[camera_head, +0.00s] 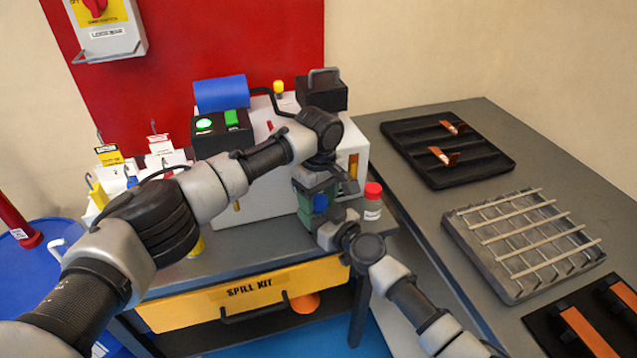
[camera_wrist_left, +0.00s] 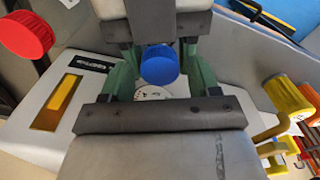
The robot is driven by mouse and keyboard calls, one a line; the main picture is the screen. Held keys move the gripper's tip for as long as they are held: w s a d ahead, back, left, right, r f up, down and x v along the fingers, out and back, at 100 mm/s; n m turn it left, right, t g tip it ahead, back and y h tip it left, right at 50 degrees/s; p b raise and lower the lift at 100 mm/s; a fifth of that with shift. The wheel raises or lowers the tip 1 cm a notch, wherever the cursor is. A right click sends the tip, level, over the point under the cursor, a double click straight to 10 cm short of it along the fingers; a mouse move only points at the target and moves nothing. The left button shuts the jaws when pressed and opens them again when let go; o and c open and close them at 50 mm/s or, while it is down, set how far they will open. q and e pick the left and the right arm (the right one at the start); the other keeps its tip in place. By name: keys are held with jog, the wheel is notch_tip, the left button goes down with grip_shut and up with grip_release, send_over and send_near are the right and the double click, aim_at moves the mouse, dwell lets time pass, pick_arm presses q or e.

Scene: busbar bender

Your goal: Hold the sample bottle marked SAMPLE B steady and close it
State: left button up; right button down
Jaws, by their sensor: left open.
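A blue cap (camera_head: 320,203) shows between the green fingers of my left gripper (camera_head: 316,192). In the left wrist view the blue cap (camera_wrist_left: 160,65) sits between my left gripper's jaws, which are open with gaps around it. A white marked surface (camera_wrist_left: 152,92) shows just below the cap; I cannot tell whether it is the bottle's label. The bottle's body is mostly hidden by the grippers, and no SAMPLE B marking can be read. My right gripper (camera_head: 328,234) comes in low from the lower right, close beside the left one; its fingers are hidden.
A bottle with a red cap (camera_head: 372,190) stands just right of the grippers, near the bench edge. Behind is a white machine (camera_head: 352,150). A yellow SPILL KIT drawer (camera_head: 245,292) is below. On the right bench are a black tray (camera_head: 480,165) and a grey rack (camera_head: 520,245).

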pick_arm(q)
jog(key=shift+f, duration=0.25)
jog(key=c, duration=0.9)
jog(key=m, duration=0.3)
jog(key=shift+c, duration=0.2)
jog(key=o, duration=1)
